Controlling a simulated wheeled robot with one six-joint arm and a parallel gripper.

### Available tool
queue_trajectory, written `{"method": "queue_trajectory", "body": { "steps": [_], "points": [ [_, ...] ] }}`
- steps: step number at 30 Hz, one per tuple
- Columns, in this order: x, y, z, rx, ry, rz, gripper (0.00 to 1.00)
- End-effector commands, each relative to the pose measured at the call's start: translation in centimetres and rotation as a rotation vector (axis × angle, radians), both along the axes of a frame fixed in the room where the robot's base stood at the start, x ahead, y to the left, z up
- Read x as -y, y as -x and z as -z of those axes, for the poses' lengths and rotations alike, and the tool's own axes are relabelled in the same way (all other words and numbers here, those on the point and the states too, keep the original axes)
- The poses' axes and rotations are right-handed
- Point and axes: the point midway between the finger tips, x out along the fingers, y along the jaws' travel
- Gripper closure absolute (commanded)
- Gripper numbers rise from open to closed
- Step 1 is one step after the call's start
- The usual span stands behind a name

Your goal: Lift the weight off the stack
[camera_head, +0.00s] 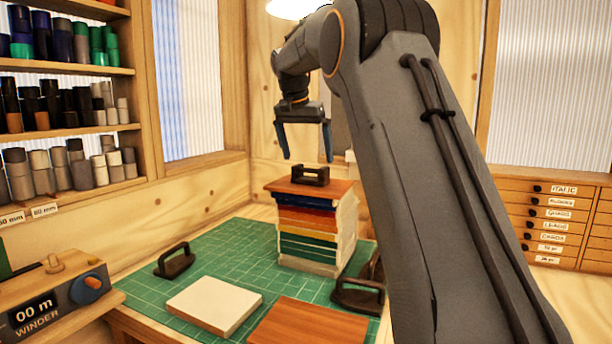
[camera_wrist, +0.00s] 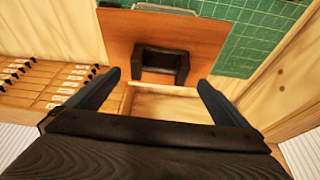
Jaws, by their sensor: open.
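The stack (camera_head: 308,230) stands on the green cutting mat, a pile of boards or books in several colours with an orange-brown board (camera_head: 293,186) on top. The weight (camera_head: 310,176), a black block with a raised handle, sits on that top board. It also shows in the wrist view (camera_wrist: 161,64), with the board (camera_wrist: 195,38) under it. My gripper (camera_head: 307,158) is open and empty above the stack, fingers pointing down. In the wrist view its fingers (camera_wrist: 158,80) are spread to either side of the weight, apart from it.
More black handled weights lie on the mat (camera_head: 215,258), one at the left (camera_head: 175,261) and others right of the stack (camera_head: 358,296). A pale board (camera_head: 214,305) and a brown board (camera_head: 312,322) lie in front. A winder (camera_head: 55,295) stands at the left.

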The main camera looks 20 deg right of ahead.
Motion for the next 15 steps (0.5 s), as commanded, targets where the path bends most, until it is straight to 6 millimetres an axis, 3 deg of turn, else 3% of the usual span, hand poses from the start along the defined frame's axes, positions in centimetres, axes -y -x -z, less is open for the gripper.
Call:
{"method": "queue_trajectory", "body": {
  "steps": [15],
  "points": [
    [1.5, -1.3, 5.2, -0.003, 0.0, 0.002, 0.0]
  ]
}}
